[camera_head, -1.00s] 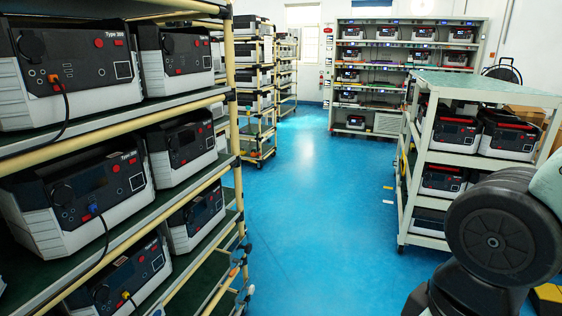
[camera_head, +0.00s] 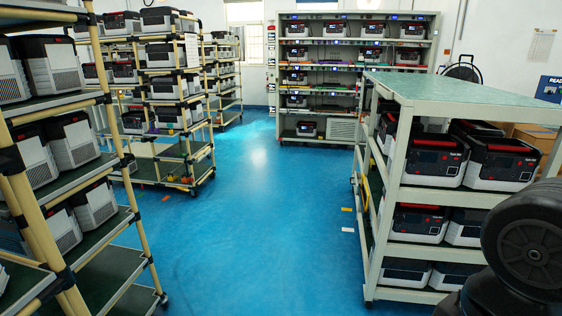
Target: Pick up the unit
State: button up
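Several box-shaped units, black on top and white below, sit on racks all around. On the right, a pale shelf cart holds units such as this one (camera_head: 435,158) and a red-trimmed one (camera_head: 502,163) on its upper shelf. More stand on its lower shelves. On the left rack, units (camera_head: 70,138) show their vented sides. I cannot tell which unit the task means. My gripper is not in view; only a dark joint of my arm shows at the lower right.
The pale cart (camera_head: 398,196) with a green top stands close on the right. A tan-pole rack (camera_head: 143,232) is close on the left. Another rack (camera_head: 205,150) stands beyond it. A tall rack (camera_head: 281,65) is at the back wall. The blue floor (camera_head: 265,215) between is clear.

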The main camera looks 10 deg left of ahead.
aim_at(139, 126)
jog(key=i+j+u, duration=0.1)
jog(key=i+u, duration=0.2)
jog(key=i, duration=0.4)
jog(key=i+u, duration=0.35)
jog(key=i, duration=0.3)
jog(key=i+l+u, duration=0.3)
jog(key=i, duration=0.4)
jog(key=i+z, duration=0.1)
jog(key=i, duration=0.6)
jog(key=i+j+z, duration=0.15)
jog(key=i, duration=0.5)
jog(key=i+j+z, duration=0.1)
jog(key=i, duration=1.4)
jog(key=i+u, duration=0.3)
jog(key=u, duration=0.15)
jog(key=i+u, duration=0.35)
jog(key=u, duration=0.15)
jog(key=i+j+u, duration=0.1)
jog(key=i+u, duration=0.45)
jog(key=u, duration=0.2)
jog(key=i+j+z, duration=0.1)
jog(key=i, duration=0.3)
jog(key=i+j+z, duration=0.1)
jog(key=i+j, duration=0.15)
jog(key=i+j+z, duration=0.15)
jog(key=i, duration=0.3)
